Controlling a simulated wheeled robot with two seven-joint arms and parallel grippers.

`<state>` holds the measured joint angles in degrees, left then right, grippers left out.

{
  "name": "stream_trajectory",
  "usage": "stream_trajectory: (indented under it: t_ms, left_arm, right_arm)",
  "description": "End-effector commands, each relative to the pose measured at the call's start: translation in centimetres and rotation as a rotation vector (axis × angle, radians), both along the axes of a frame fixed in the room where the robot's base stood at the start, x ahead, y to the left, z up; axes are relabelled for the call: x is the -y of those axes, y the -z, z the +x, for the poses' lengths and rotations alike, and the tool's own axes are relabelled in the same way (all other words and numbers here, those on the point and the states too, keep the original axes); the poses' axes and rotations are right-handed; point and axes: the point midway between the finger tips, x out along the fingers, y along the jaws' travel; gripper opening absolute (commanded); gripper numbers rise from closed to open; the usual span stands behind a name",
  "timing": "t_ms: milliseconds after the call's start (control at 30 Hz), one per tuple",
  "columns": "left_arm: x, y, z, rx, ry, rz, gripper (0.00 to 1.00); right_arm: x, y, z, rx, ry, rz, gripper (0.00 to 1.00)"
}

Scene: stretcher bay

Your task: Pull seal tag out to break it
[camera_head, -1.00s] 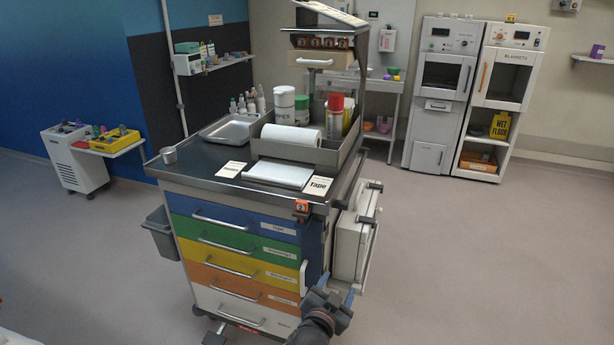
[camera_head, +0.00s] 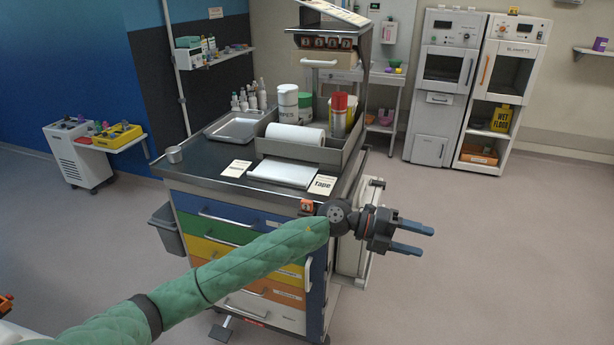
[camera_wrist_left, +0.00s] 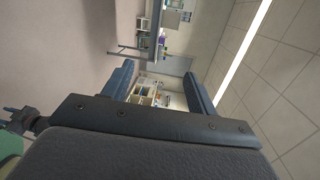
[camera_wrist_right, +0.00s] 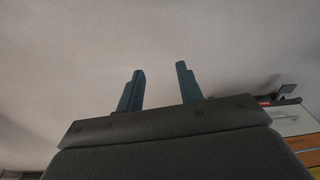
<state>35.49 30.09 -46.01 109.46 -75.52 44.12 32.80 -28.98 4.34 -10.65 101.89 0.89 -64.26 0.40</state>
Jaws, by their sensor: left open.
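A small orange tag-like piece (camera_head: 306,206) sits at the front right corner of the drawer cart, just under its top. It looks like the seal tag, but its detail is too small to make out. My left gripper (camera_head: 422,240) is to the right of the cart corner, past the tag, with its fingers apart and pointing right. It is empty; its spread fingers also show in the left wrist view (camera_wrist_left: 160,70). My left forearm crosses in front of the drawers and hides part of them. My right gripper (camera_wrist_right: 160,68) shows only in its wrist view, open and empty above the floor.
The cart top (camera_head: 205,160) holds a metal tray (camera_head: 233,127), a grey bin (camera_head: 290,150) with bottles and a roll, and cards. A white case (camera_head: 352,255) hangs on the cart's right side behind my left gripper. Floor to the right is clear.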

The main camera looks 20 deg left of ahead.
Motion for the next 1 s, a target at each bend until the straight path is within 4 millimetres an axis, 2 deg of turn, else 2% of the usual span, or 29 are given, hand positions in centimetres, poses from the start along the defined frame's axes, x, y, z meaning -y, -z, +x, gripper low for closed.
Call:
stream_trajectory:
  t_ms: [167, 333, 500, 600, 700, 833, 1000]
  left_arm:
    - [-4.2, 1.8, 2.9, 0.067, 0.092, 0.362, 0.58]
    - [-10.9, 2.5, 6.5, 0.079, 0.118, 0.723, 0.58]
    - [-19.3, 1.1, 10.1, 0.046, 0.078, 1.071, 0.58]
    - [-23.6, -0.2, 11.5, 0.014, 0.042, 1.228, 0.58]
    - [-26.7, -1.5, 12.4, -0.018, 0.008, 1.340, 0.58]
    - [-29.2, -2.6, 13.0, -0.044, -0.020, 1.424, 0.58]
    - [-30.0, -2.6, 13.1, -0.055, -0.031, 1.454, 0.58]
  right_arm:
    - [0.5, 2.2, -0.7, -0.001, 0.000, -0.005, 0.36]
    - [0.9, 4.4, -1.5, -0.001, -0.001, -0.011, 0.36]
    - [1.5, 6.4, -2.4, 0.001, -0.001, -0.014, 0.36]
    - [1.7, 7.3, -2.8, 0.002, -0.001, -0.016, 0.36]
    - [1.9, 8.0, -3.0, 0.003, 0.000, -0.018, 0.36]
    - [2.0, 8.5, -3.3, 0.003, 0.000, -0.019, 0.36]
    - [2.2, 8.9, -3.5, 0.007, -0.001, -0.020, 0.36]
